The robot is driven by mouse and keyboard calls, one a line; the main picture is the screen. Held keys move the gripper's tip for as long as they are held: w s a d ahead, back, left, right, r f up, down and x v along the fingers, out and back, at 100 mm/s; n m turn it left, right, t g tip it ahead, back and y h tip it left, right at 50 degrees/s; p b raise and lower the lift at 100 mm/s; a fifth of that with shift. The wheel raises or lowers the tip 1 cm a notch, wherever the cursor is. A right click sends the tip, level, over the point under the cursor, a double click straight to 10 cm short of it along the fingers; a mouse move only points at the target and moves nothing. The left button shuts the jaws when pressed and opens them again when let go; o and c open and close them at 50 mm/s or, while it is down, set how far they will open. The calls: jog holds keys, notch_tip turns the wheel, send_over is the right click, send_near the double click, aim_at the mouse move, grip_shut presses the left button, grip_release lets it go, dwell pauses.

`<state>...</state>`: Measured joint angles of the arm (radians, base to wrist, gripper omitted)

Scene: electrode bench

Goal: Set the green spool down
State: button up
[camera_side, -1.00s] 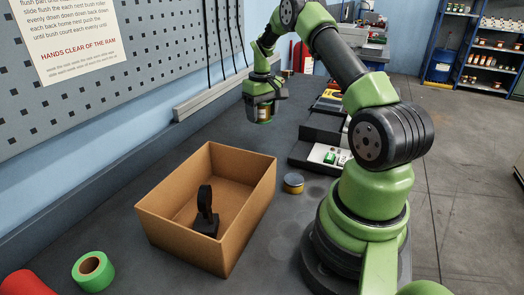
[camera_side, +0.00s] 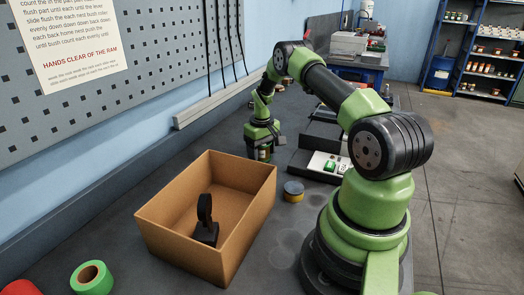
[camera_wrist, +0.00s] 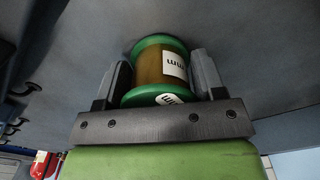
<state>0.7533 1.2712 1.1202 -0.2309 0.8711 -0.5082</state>
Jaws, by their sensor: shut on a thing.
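The green spool (camera_wrist: 150,72) has green flanges, brown winding and a white label. It sits between the two fingers of my gripper (camera_wrist: 160,62), which is shut on it. In the side view my gripper (camera_side: 262,153) is low over the dark bench, behind the cardboard box. The spool (camera_side: 264,156) shows there only as a small part below the gripper. I cannot tell if it touches the bench.
An open cardboard box (camera_side: 252,215) holds a black stand (camera_side: 205,228). The wall is behind.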

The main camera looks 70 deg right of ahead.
jog(key=o, duration=1.3)
jog(key=shift+f, duration=0.1)
